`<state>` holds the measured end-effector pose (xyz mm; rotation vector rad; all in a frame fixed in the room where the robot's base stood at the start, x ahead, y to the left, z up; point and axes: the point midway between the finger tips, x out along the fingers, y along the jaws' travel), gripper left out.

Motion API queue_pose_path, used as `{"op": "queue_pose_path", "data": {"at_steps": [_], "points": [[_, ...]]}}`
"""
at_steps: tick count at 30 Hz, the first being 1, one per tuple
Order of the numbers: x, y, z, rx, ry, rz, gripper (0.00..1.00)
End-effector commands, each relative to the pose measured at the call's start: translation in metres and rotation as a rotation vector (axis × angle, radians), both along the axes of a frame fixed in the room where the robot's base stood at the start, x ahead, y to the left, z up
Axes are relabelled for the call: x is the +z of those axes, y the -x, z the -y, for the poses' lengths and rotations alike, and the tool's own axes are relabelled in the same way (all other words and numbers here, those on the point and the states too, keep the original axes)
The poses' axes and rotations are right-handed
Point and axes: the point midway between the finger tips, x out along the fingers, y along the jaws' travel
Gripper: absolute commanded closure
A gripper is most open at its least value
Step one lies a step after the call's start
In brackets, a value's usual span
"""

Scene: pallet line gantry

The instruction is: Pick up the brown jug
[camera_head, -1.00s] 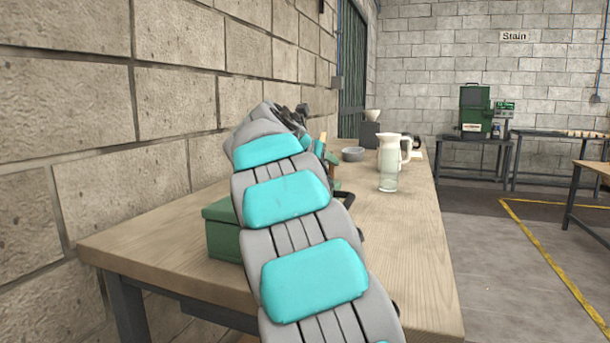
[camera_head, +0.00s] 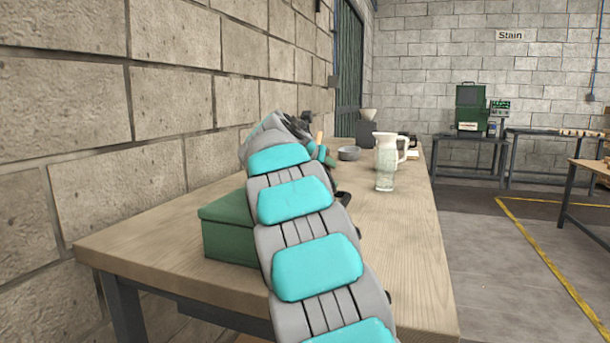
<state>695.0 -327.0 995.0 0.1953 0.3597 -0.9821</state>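No clearly brown jug shows. A cream jug (camera_head: 390,144) with a handle on its right stands upright on the wooden table (camera_head: 400,260).
A green box (camera_head: 228,232) stands on the table left of my arm, by the block wall. A grey bowl (camera_head: 349,153) and a dark grinder-like device (camera_head: 367,132) stand farther back. The table's right front is clear. A green machine (camera_head: 470,108) stands on a far table.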

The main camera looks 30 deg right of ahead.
Motion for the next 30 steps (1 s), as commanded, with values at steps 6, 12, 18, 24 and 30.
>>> {"op": "queue_pose_path", "data": {"at_steps": [6,12,18,24,30], "points": [[0.0001,0.0001,-0.0002,0.0,0.0,0.0,1.0],[0.0001,0.0,-0.0002,0.0,0.0,0.0,1.0],[0.0001,0.0,-0.0002,0.0,0.0,0.0,1.0],[0.0001,0.0,-0.0002,0.0,0.0,0.0,1.0],[0.0002,0.0,-0.0003,0.0,0.0,0.0,1.0]]}}
